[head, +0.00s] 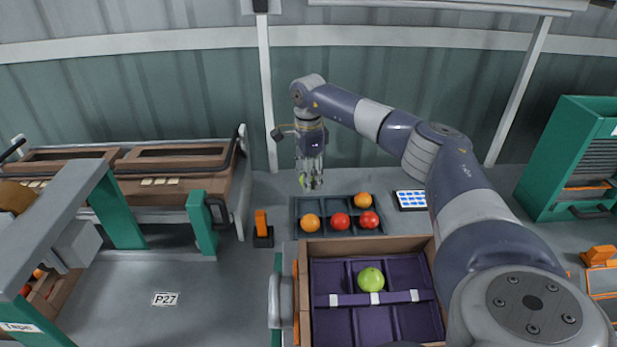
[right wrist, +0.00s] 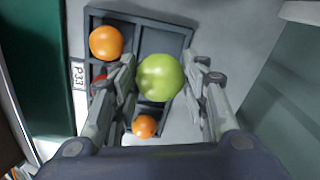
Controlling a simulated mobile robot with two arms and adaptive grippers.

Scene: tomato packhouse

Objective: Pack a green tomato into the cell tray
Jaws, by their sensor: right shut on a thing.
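My right gripper (head: 311,183) is shut on a green tomato (right wrist: 160,77), held in the air near the back of the dark grey tray. The held tomato shows only partly between the fingers in the head view (head: 303,181). The dark grey tray with cells (head: 293,215) holds orange tomatoes (head: 309,222) (head: 363,200) and red tomatoes (head: 340,221) (head: 369,219); its back left and back middle cells look empty. Another green tomato (head: 370,279) sits in a back middle cell of the purple celled insert (head: 328,325) inside a brown crate. My left gripper is out of view.
A bench unit with brown-framed openings (head: 170,152) stands at left. A blue-and-white card (head: 411,200) lies right of the grey tray. A green cabinet (head: 570,160) stands at far right. The grey surface around the P27 label (head: 165,299) is clear.

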